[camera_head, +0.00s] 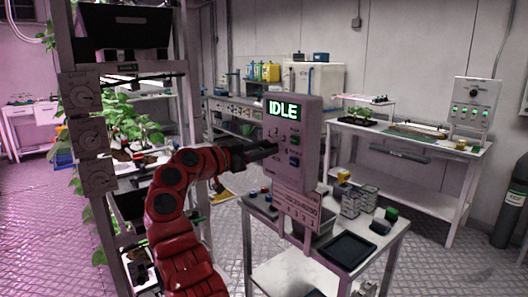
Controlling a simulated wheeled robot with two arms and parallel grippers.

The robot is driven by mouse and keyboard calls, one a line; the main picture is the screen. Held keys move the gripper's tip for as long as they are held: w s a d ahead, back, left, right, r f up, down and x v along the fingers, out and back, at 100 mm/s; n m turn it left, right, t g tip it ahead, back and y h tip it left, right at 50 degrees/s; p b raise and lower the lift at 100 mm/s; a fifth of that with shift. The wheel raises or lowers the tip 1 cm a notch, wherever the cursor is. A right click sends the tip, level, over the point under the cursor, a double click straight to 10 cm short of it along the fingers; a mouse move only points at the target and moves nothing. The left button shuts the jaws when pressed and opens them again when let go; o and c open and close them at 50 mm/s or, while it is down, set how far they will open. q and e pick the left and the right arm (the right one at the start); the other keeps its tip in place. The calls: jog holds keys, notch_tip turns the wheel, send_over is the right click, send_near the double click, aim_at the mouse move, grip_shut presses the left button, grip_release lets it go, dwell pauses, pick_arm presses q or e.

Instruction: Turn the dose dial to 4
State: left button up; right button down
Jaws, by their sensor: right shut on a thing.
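A grey control box (313,140) stands at the centre on a small table, with a green-lit screen (283,109) reading IDLE. Its front face carries small printed marks and several coloured buttons. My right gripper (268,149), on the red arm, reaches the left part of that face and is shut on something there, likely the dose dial. The gripper covers the dial, so its shape and pointer setting cannot be read. My left gripper is not in view.
The small table (262,207) also holds a black tray (346,251), clear boxes (352,203) and small coloured items. A plant rack with several dial plates (92,138) stands close on the left. A workbench (440,150) is at the right, with open floor before it.

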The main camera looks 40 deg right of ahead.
jog(key=shift+f+m, duration=0.2)
jog(key=shift+m, duration=0.4)
jog(key=c, duration=0.5)
grip_release()
jog(key=shift+r, duration=0.15)
jog(key=shift+a, duration=0.1)
jog(key=a, duration=0.5)
jog(key=s+a+b, duration=0.1)
jog(key=a, duration=1.1)
jog(key=shift+s+a, duration=0.1)
jog(key=shift+s, duration=0.1)
